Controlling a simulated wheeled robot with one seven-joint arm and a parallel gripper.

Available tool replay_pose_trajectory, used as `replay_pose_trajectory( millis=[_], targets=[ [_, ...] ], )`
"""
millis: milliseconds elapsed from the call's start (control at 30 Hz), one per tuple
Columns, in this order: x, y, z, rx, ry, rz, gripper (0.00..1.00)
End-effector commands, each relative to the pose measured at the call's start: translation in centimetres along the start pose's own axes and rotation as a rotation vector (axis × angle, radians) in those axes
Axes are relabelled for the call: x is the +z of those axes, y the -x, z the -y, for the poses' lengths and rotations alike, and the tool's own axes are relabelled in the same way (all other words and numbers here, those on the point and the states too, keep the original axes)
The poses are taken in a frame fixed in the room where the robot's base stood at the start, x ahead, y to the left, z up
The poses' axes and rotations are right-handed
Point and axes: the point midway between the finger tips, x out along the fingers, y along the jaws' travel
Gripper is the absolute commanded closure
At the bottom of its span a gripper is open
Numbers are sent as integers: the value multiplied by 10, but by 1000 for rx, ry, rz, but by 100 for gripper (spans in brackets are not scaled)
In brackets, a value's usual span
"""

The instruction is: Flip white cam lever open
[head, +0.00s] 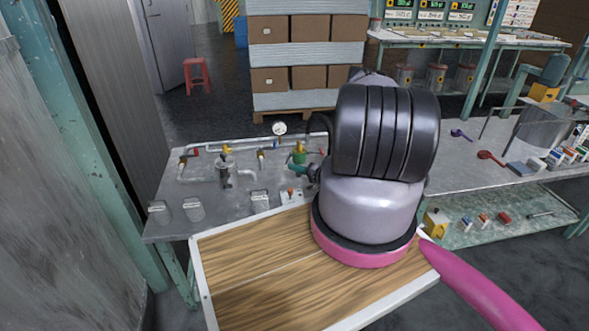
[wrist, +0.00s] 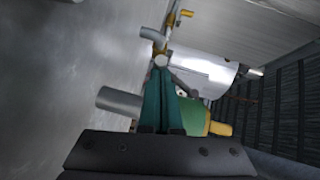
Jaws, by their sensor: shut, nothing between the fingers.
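In the wrist view, my gripper (wrist: 161,72) has its two dark green fingers together and empty. Its tips are at a small round pale end among metal fittings; I cannot tell whether they touch it. A white cylindrical part (wrist: 208,74) lies just right of the tips. I cannot make out for sure which pale part is the white cam lever. A green and yellow fitting (wrist: 220,117) shows partly behind the fingers. In the head view, my gripper (head: 298,170) is low beside a green and yellow fitting (head: 299,154), and my arm hides the bench to its right.
The grey bench (head: 235,172) carries a pipe run with red and yellow valve handles (head: 227,149) and a round gauge (head: 279,128). A small white box with an orange knob (head: 291,196) stands near the front. A wooden-topped surface (head: 250,262) is in front.

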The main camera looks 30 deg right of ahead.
Motion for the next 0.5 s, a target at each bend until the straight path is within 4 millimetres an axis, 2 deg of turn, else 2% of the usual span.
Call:
replay_pose_trajectory(
  millis=[500],
  targets=[
    [4, -3, 0, 0, -1, 0, 100]
  ],
)
